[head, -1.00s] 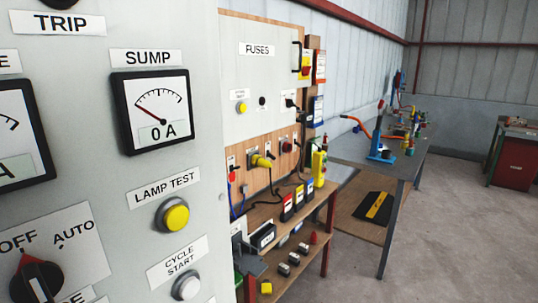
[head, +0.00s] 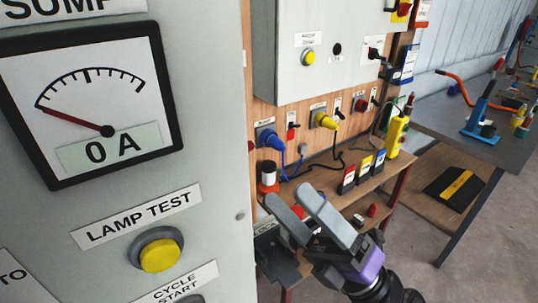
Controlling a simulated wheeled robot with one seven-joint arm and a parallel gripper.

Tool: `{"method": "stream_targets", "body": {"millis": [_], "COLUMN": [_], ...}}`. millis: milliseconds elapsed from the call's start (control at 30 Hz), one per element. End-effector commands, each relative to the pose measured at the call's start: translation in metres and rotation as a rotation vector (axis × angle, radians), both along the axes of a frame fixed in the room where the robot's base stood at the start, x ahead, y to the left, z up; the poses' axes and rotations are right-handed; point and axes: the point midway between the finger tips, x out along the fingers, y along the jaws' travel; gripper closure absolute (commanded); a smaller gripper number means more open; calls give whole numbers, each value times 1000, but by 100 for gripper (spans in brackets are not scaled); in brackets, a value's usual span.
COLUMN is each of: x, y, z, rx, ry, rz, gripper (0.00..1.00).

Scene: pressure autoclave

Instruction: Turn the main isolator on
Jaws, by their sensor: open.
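A red rotary handle on a yellow plate (head: 400,8) shows at the top edge, on the right side of the grey fuse cabinet (head: 300,85). It looks like the main isolator, but the frame cuts it off and its position cannot be read. My gripper (head: 290,198) is at the lower middle, pointing up and to the left, with its two grey fingers apart and nothing between them. It is well below the handle and apart from it, in front of the wooden board and shelf.
A large grey control panel (head: 215,120) with a 0 A gauge and yellow lamp-test button fills the left. Blue (head: 268,138) and yellow (head: 325,120) plugs with cables hang on the board.

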Motion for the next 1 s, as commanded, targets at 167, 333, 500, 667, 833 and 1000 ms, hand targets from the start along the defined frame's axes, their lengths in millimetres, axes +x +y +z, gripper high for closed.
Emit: {"method": "stream_targets", "body": {"millis": [167,333,500,667,833,1000], "x": [4,12,21,25,26,26], "y": [11,29,44,53,55,55], "z": [10,29,43,50,51,51], "rx": [-15,-13,-11,-12,-12,-11], "ry": [-12,-12,-10,-9,-8,-8], "rz": [3,5,2,1,1,0], "gripper": [25,25,25,25,25,29]}}
